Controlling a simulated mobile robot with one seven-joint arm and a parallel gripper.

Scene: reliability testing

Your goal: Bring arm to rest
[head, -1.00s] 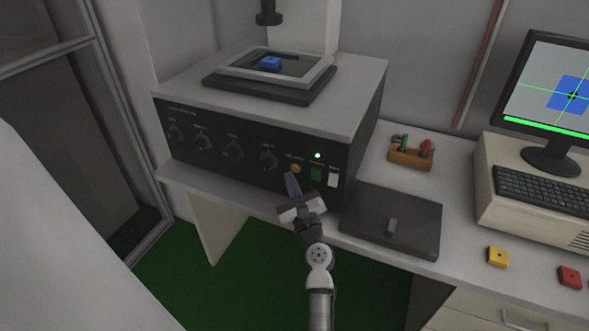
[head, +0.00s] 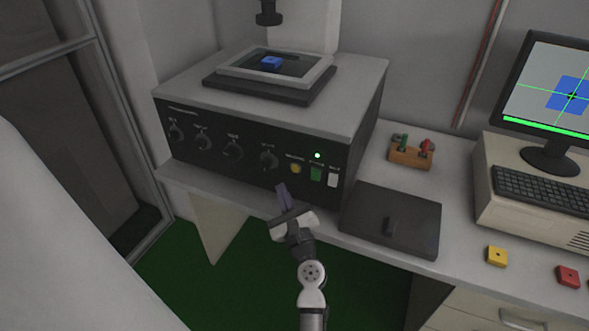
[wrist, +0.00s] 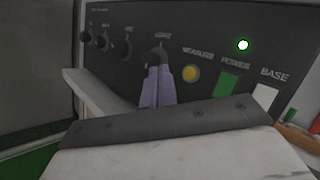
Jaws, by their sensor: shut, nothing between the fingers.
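My gripper (head: 282,188) is shut and empty, with purple-grey fingers pointing at the front panel of the machine (head: 185,110). In the head view it is in front of the panel, below the rightmost knob (head: 269,160) and left of the yellow button (head: 295,168). In the wrist view the closed fingers (wrist: 158,72) overlap the lower part of the rightmost knob. I cannot tell how far the fingertips are from the panel, but they look apart from it. A green light (head: 317,155) glows above the green power switch (head: 316,174).
A blue block (head: 271,62) lies on the machine's top stage. The dark flat box (head: 391,220) lies right of my arm. Further right are a small wooden holder (head: 410,157), a monitor (head: 560,85), a keyboard (head: 545,195), a yellow block (head: 497,256) and a red block (head: 569,276).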

